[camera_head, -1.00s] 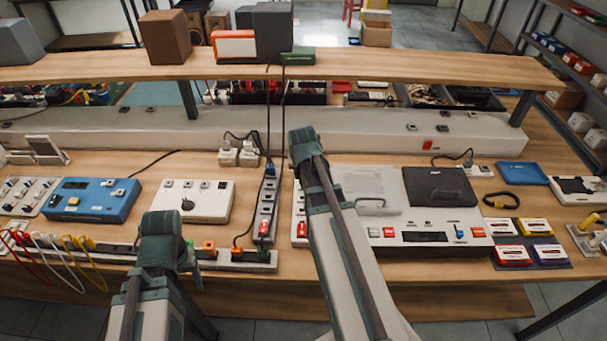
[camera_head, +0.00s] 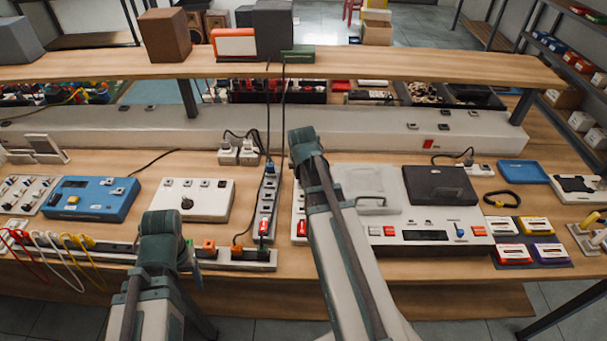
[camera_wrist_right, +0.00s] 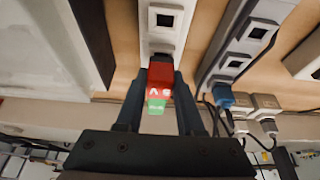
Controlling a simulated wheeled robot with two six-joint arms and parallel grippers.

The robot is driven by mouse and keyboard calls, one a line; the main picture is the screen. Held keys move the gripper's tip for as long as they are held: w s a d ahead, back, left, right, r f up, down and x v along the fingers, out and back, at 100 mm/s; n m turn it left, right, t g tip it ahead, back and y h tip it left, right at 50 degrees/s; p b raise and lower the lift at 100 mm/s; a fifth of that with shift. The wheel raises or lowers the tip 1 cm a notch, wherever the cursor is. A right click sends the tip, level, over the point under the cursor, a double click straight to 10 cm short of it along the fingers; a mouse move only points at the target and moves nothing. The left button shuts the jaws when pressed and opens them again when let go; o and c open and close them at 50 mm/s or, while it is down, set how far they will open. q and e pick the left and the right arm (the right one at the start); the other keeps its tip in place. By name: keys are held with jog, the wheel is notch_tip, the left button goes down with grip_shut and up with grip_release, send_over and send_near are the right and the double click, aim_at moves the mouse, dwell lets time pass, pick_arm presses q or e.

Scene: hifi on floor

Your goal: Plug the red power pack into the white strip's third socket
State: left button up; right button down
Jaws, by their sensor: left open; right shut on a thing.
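The red power pack (camera_wrist_right: 160,75) shows between the fingers of my right gripper (camera_wrist_right: 159,97) in the right wrist view; the gripper is shut on it. A face with green and pale marks shows at its lower end. The pack is over the white strip (camera_wrist_right: 148,45), with one dark square socket clear above it in that view. I cannot tell whether the pack is seated or just above the strip. In the head view my right arm hides the pack and most of the white strip (camera_head: 300,205). My left gripper (camera_head: 162,238) is open at the front left, fingers mostly hidden.
A grey strip (camera_head: 266,205) with a blue plug (camera_head: 270,168) stands close left of the white strip. White plugs (camera_head: 238,152) lie behind it. A white panel (camera_head: 425,235) is to the right.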

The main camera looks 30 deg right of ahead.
jog(key=shift+f+b, duration=0.75)
jog(key=shift+f, duration=0.05)
dwell(2.1)
dwell(0.3)
jog(key=shift+c, duration=2.2)
grip_release()
jog(key=shift+r, duration=0.15)
jog(key=p+v, duration=1.2)
jog(key=v, duration=0.1)
jog(key=shift+r+p, duration=0.25)
jog(key=shift+p, duration=0.15)
jog(key=shift+s, duration=0.15)
